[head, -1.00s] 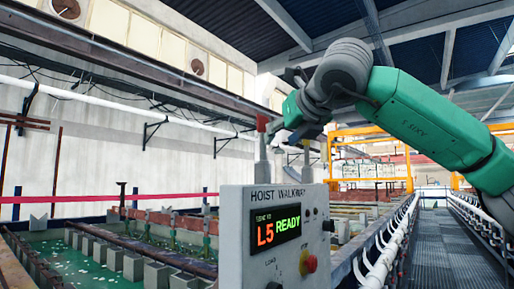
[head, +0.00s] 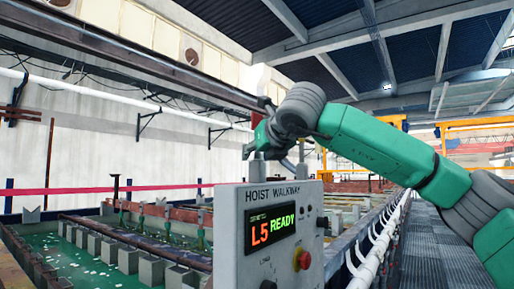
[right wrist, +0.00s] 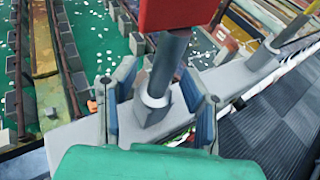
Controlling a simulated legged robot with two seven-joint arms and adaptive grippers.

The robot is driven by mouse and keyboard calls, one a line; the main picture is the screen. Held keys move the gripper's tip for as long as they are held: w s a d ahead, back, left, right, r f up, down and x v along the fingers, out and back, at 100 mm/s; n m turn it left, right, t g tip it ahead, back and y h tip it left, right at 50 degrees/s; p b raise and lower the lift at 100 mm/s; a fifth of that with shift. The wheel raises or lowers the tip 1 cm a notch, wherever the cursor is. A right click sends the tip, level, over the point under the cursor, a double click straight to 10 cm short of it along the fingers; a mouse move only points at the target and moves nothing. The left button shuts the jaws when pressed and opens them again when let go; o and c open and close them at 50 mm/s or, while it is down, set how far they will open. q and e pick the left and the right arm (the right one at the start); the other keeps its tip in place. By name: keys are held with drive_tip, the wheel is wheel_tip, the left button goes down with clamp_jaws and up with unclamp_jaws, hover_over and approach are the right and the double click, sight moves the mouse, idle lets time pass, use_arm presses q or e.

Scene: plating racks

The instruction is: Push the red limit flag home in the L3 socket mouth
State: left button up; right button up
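The red block of the limit flag (right wrist: 178,14) tops a grey post (right wrist: 168,65) in the right wrist view. The post runs down into a pale collar (right wrist: 155,97) on the grey top of the console. My right gripper (right wrist: 160,105) is open, with one finger on each side of the post. I cannot tell whether either finger touches it. In the head view my right gripper (head: 253,146) is over the console's left post (head: 259,170) and mostly hides the flag. No L3 label is readable. My left gripper is not in view.
The console (head: 232,245), marked HOIST WALKWAY, has a display (head: 270,231) reading L5 READY and a red knob (head: 303,260). A second post stands at its right. Green tanks (head: 60,245) lie left; a white-railed walkway (head: 425,235) runs right.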

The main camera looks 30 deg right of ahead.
clamp_jaws()
